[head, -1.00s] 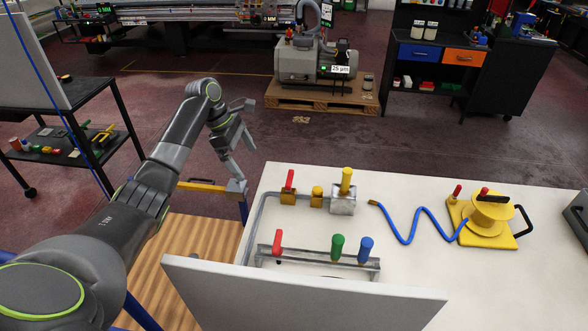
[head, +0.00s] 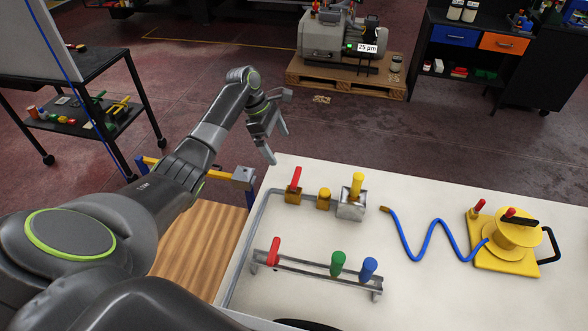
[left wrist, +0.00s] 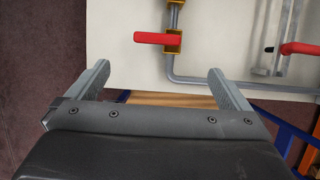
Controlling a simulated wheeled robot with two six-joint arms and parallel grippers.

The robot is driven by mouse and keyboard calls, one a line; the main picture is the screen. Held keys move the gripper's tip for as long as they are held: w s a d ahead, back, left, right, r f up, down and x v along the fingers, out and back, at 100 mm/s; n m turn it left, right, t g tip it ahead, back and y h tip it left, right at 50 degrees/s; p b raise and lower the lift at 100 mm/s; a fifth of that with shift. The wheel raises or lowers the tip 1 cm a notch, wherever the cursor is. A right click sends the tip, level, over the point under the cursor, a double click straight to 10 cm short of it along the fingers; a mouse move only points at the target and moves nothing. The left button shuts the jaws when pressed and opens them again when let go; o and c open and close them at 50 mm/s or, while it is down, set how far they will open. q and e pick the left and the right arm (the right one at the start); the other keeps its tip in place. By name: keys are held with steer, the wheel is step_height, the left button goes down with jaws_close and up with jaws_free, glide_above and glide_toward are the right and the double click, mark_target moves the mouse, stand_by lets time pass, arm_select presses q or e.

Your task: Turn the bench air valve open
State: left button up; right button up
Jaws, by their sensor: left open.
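The air valve is a brass body with a red lever handle (head: 295,180), on a grey pipe at the back left of the white bench (head: 430,200). In the left wrist view the red lever (left wrist: 155,38) lies crosswise on its brass body, ahead of the fingers. My left gripper (head: 278,146) is open and empty, pointing down just beyond the bench's back left edge, apart from the valve. In the left wrist view its two fingers (left wrist: 159,70) are spread, with the lever beyond the gap between them. My right gripper is not in view.
A yellow fitting (head: 323,198) and a metal block with a yellow knob (head: 352,206) sit right of the valve. A rail (head: 320,272) with red, green and blue handles is in front. A blue hose (head: 421,240) runs to a yellow reel (head: 502,240).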

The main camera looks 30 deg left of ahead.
mark_target(296, 175)
arm_select(q)
steer(key=p+x, duration=0.1)
steer(key=x, duration=0.9)
steer(key=shift+w+d+f, duration=0.1)
steer(key=shift+w+f, duration=0.15)
steer(key=shift+f, duration=0.15)
steer(key=shift+w+d+f, duration=0.1)
steer(key=shift+d+f, duration=0.2)
steer(key=shift+f, duration=0.65)
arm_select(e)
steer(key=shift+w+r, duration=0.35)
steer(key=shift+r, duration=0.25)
